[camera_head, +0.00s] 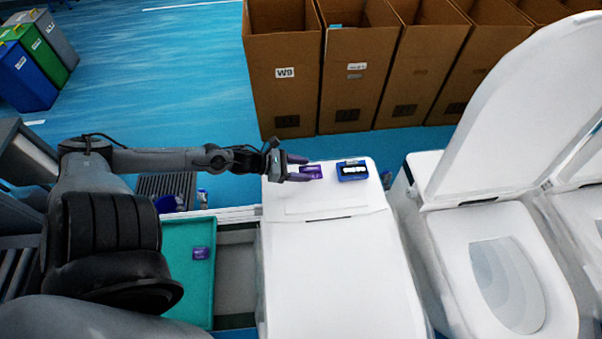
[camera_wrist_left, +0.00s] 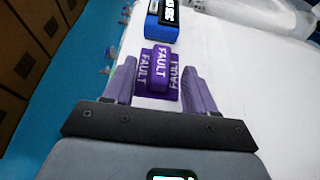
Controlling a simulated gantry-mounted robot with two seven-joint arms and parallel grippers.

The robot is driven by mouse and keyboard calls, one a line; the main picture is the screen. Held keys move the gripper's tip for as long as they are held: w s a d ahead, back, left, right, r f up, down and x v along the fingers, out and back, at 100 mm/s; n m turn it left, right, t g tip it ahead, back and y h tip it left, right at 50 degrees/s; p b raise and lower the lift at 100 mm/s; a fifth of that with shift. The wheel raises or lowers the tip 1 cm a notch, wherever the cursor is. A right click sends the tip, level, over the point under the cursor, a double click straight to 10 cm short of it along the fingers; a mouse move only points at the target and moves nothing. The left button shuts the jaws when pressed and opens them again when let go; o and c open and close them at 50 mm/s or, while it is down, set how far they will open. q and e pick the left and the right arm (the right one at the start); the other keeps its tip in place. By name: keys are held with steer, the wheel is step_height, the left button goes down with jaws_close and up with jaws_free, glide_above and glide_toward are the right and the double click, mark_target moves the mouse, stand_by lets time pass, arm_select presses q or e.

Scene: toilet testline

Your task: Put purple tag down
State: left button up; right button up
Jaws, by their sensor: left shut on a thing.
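The purple tag (camera_head: 311,172) has white FAULT lettering and a raised purple block in its middle. It is at the far end of the white toilet top (camera_head: 335,250), and I cannot tell whether it touches the surface. In the left wrist view the tag (camera_wrist_left: 160,62) is between the purple-looking fingers of my left gripper (camera_wrist_left: 158,74). My left gripper (camera_head: 298,168) is shut on the tag in the head view, reaching in from the left. My right gripper is not in view.
A blue box with a display (camera_head: 352,171) sits just beyond the tag on the same white top. Another purple tag (camera_head: 201,254) lies in a teal tray (camera_head: 185,290). An open-lidded toilet (camera_head: 470,240) stands right. Cardboard boxes (camera_head: 283,75) stand behind.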

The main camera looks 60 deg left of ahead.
arm_select(q)
steer(key=shift+f, duration=1.35)
steer(key=shift+f, duration=0.2)
steer(key=o, duration=1)
steer(key=shift+r, duration=0.1)
steer(key=shift+o, duration=0.2)
steer(key=shift+r, duration=0.15)
steer(key=p+v, duration=0.1)
steer(key=v, duration=0.9)
steer(key=shift+s+a+r+p, duration=0.1)
steer(key=shift+s+r+p, duration=0.05)
steer(key=shift+s+p, duration=0.2)
steer(key=shift+s+a+r, duration=0.15)
steer(key=shift+s+a, duration=0.05)
steer(key=shift+s, duration=0.35)
